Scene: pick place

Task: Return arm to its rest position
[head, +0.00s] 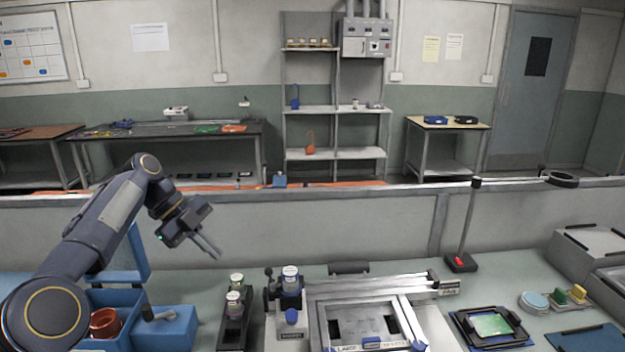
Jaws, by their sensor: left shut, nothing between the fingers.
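My left arm (108,215) comes in from the left and is bent at a raised elbow. Its left gripper (212,247) is shut and empty, held in the air above the back left of the bench and pointing down to the right. The gripper touches nothing that I can see. My right gripper is not in view.
Below my left arm stand a blue bin (120,299) with a reddish cup (105,322) and a black rack (236,325) with capped jars. A small press (290,309), a framed fixture (365,318) and a black stand (461,262) stand further right. Bench space around the green board (492,325) is partly clear.

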